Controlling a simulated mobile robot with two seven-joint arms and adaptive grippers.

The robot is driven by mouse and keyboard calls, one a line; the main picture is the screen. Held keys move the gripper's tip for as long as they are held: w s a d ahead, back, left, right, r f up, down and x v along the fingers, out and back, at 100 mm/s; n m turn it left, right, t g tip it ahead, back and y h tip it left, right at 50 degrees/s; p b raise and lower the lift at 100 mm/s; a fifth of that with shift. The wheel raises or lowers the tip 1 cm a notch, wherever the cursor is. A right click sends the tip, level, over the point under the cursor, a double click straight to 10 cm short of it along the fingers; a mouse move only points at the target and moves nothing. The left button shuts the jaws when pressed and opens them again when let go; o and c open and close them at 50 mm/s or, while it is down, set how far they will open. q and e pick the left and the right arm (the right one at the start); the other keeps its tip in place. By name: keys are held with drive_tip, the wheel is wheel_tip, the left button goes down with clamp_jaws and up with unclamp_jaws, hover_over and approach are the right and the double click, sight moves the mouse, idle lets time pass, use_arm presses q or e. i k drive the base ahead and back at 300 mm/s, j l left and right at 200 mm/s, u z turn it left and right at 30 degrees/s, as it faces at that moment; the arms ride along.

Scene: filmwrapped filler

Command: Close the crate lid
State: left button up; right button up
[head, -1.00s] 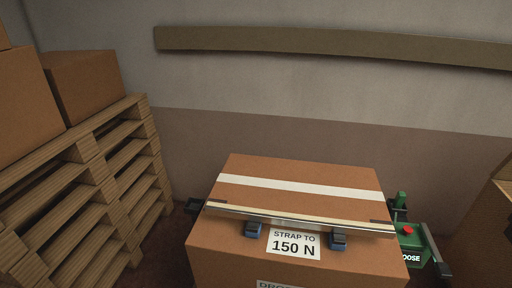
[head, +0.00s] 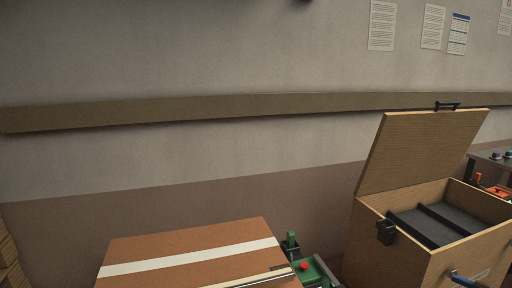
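A wooden crate (head: 390,262) stands at the right of the head view. Its lid (head: 422,150) is open and stands upright, leaning slightly back, with a dark handle (head: 447,106) on its top edge. The crate's inside shows a dark grey lining with dark bars (head: 440,226). A black latch (head: 386,232) sits on the crate's left side, and a blue-handled part (head: 464,279) is at its front. Neither of my grippers is in view.
A brown cardboard box (head: 190,250) with a white strip stands left of the crate. A green device (head: 312,270) with a red button is between them. A rail (head: 200,108) runs along the wall. A table with small items (head: 492,160) is at the far right.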

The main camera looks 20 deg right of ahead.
sight(408, 148)
drive_tip(key=z, duration=2.15)
drive_tip(key=i+l+z, duration=0.15)
drive_tip(key=z, duration=0.25)
drive_tip(key=i+z, duration=0.4)
drive_tip(key=i, duration=5.8)
